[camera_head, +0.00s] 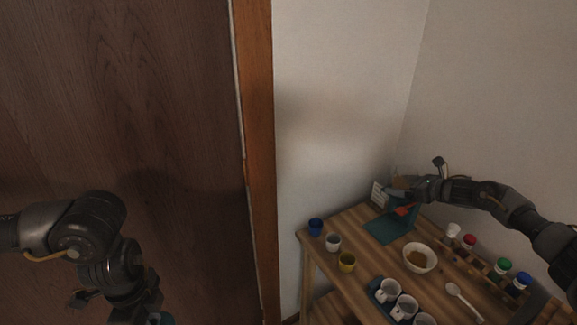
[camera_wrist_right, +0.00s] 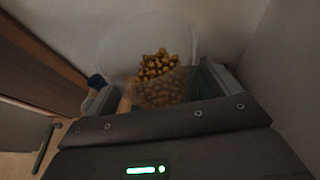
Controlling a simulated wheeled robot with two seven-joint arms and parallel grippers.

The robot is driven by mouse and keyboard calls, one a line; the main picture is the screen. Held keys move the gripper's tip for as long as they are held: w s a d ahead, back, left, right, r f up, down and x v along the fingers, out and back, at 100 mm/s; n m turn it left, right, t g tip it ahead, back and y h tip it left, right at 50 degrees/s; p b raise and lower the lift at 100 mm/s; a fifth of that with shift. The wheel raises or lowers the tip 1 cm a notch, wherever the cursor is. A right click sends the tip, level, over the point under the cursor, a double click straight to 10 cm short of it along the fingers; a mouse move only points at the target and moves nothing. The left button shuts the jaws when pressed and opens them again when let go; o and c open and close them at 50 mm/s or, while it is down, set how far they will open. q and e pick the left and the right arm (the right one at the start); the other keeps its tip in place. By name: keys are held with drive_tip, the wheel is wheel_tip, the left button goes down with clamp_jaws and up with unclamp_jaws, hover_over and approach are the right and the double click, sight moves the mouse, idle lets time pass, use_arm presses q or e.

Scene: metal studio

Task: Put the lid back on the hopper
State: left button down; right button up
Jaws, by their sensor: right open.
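The clear hopper (camera_wrist_right: 185,50) shows in the right wrist view, with brown beans (camera_wrist_right: 160,68) inside. I cannot make out its rim clearly. In the head view my right gripper (camera_head: 394,193) is at the back of the wooden table, above a teal stand (camera_head: 383,231), and covers the hopper's place. In the right wrist view its jaws are apart, near the hopper, with nothing seen held between them. I cannot pick out the lid in either view. My left arm shows at the lower left of the head view, away from the table; its gripper is cut off below.
The table holds a blue cup (camera_head: 315,226), a white cup (camera_head: 333,242), a yellow cup (camera_head: 347,262), a bowl (camera_head: 420,257), a spoon (camera_head: 461,297) and a blue tray (camera_head: 377,294) of white cups. Colour-capped jars stand along the right. Walls are close behind.

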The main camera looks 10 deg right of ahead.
drive_tip(key=shift+s, duration=0.1)
drive_tip(key=c, duration=1.2)
drive_tip(key=shift+c, duration=0.2)
use_arm(q)
drive_tip(key=shift+f, duration=0.1)
use_arm(e)
drive_tip(key=shift+r, duration=0.1)
